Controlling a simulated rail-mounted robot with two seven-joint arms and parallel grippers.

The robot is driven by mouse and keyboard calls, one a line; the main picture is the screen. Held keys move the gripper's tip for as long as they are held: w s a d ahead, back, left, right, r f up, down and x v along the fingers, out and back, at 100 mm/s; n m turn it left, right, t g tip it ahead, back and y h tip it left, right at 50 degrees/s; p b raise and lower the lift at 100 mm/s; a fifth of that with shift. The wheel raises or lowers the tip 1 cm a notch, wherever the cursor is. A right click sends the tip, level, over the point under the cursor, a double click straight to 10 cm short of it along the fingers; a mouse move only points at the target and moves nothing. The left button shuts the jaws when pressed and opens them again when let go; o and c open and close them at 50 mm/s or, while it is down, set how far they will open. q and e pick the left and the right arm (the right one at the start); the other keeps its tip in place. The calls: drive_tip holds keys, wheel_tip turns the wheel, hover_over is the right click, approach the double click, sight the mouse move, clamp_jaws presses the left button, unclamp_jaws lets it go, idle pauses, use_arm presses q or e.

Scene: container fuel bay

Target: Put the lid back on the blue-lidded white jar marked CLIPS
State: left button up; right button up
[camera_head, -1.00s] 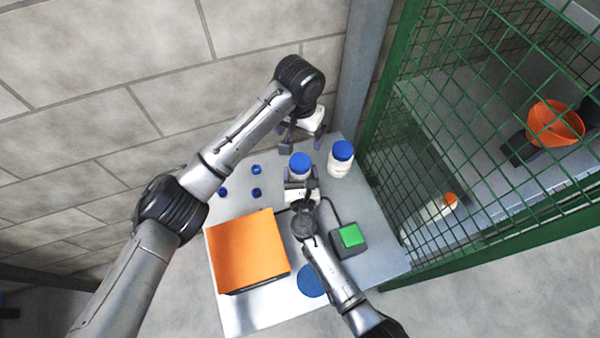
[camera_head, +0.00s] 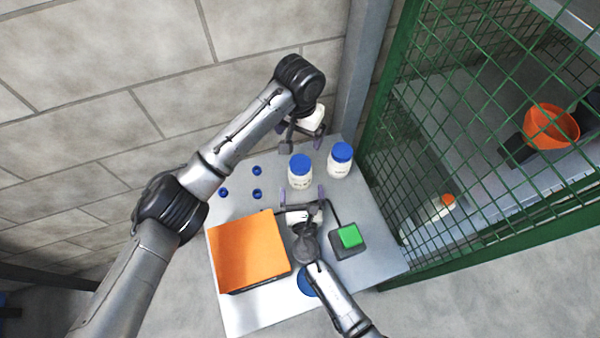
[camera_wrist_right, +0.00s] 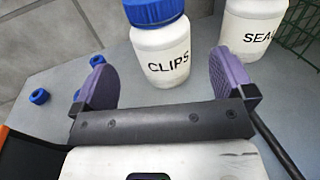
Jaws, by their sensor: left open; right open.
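The white jar marked CLIPS (camera_head: 300,180) stands upright on the table with its blue lid (camera_head: 300,162) sitting on its mouth. In the right wrist view the jar (camera_wrist_right: 163,58) stands just beyond the fingers, and its lid (camera_wrist_right: 155,10) is cut off by the top edge. My right gripper (camera_head: 302,195) is open and empty on the near side of the jar; its purple-padded fingers show apart in the wrist view (camera_wrist_right: 160,78). My left gripper (camera_head: 300,136) is open and empty above the table's far edge, behind the jar.
A second blue-lidded white jar (camera_head: 340,162), its label starting SEA, stands right of CLIPS. Several small blue pieces (camera_head: 257,193) lie left. An orange box (camera_head: 247,252), a green-topped block (camera_head: 350,237) and a partly hidden blue disc (camera_head: 304,283) lie nearer. Green mesh (camera_head: 450,150) borders the right.

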drive_tip(key=s, duration=0.7)
drive_tip(key=shift+s+d+p, duration=0.3)
drive_tip(key=shift+s+d, duration=0.05)
